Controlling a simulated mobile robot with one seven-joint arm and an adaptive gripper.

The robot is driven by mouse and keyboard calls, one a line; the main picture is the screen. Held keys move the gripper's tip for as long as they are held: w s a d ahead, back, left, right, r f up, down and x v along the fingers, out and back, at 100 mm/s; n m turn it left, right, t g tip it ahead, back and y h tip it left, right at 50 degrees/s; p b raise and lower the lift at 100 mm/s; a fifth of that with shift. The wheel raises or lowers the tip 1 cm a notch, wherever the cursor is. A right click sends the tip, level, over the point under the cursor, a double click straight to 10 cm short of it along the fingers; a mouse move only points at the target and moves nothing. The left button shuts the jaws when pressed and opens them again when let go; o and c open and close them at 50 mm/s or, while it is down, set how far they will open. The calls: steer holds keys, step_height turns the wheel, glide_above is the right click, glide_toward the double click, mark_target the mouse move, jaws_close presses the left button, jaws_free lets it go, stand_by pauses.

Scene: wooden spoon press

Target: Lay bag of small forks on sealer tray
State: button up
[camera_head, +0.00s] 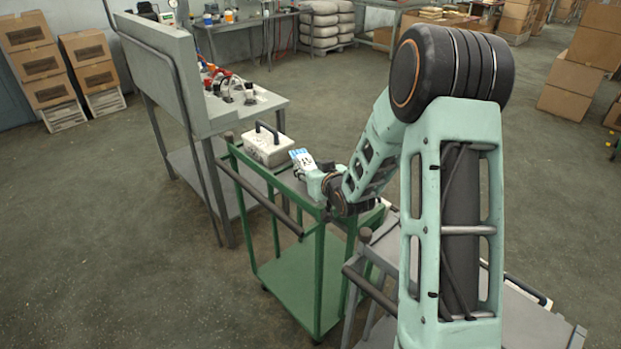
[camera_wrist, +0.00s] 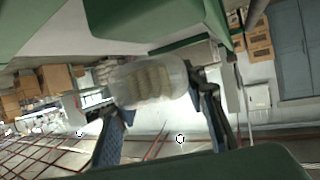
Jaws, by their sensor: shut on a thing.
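A clear bag of pale small forks (camera_wrist: 153,82) is between the two blue-padded fingers of my gripper (camera_wrist: 165,118) in the wrist view. My gripper is shut on it and holds it up. In the head view my gripper (camera_head: 303,162) is over the green cart's top, just right of a pale box-shaped device with a dark handle (camera_head: 267,148), which looks like the sealer. The bag is hard to make out there. I cannot clearly tell a separate sealer tray in either view.
The green cart (camera_head: 300,285) has a rail and corner posts near my arm. A grey bench (camera_head: 262,103) with bottles and fittings stands behind it at the left. A grey cart (camera_head: 530,315) stands at the lower right. Open floor lies at the left front.

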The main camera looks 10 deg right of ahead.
steer(key=shift+d+f, duration=0.15)
steer(key=shift+f, duration=1.5)
steer(key=shift+f, duration=0.15)
steer(key=o, duration=1)
steer(key=shift+c, duration=0.2)
